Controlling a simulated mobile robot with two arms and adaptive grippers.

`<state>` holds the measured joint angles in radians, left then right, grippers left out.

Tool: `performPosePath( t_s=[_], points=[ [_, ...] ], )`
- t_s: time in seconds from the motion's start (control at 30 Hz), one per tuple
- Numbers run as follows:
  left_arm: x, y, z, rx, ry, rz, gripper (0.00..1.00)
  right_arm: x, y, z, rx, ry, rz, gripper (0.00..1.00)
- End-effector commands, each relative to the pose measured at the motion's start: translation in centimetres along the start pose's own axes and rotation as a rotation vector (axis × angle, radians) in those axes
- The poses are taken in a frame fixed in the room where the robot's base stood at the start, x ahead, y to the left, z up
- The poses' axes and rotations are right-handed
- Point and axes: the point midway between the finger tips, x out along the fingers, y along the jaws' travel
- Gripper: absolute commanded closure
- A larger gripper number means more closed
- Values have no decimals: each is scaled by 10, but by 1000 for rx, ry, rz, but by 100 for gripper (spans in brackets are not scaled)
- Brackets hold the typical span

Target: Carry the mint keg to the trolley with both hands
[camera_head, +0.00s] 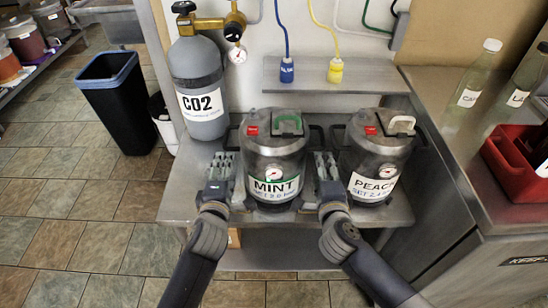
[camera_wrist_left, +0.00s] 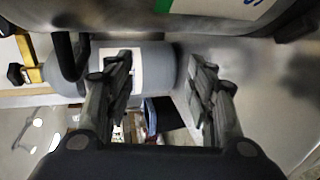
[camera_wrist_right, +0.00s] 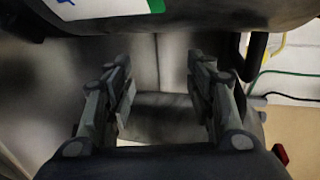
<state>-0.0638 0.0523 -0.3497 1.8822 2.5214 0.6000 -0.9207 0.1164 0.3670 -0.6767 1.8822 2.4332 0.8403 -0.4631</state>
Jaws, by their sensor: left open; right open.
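The mint keg (camera_head: 275,158) is a dark steel keg with a white MINT label, a gauge and a green top handle. It stands upright on a grey metal bench (camera_head: 178,207). My left gripper (camera_head: 222,167) is open at its left side, and my right gripper (camera_head: 326,167) is open at its right side. The keg fills the top of the left wrist view (camera_wrist_left: 220,22) and right wrist view (camera_wrist_right: 205,14). Its black side handles show beside the open fingers, left (camera_wrist_left: 72,56) and right (camera_wrist_right: 256,54), not between them. I cannot make out a trolley.
The peach keg (camera_head: 375,155) stands close on the right, near my right gripper. A grey CO2 cylinder (camera_head: 200,90) stands behind left. A steel counter (camera_head: 480,180) with bottles and a red crate (camera_head: 520,160) is at right. A black bin (camera_head: 118,105) stands left; tiled floor there is partly free.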

Motion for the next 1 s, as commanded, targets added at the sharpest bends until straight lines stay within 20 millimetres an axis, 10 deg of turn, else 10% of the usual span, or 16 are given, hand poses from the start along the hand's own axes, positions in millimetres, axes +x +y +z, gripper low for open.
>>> performPosePath(
  t_s=[0.27, 1.0],
  points=[
    [46, 1, 1, -3, -1, 0, 50, 46, 0, 0, 0, 1, 0, 50],
    [45, 0, 18, -1, 0, -1, 50, 45, 0, 18, 0, 1, 1, 50]
  ],
)
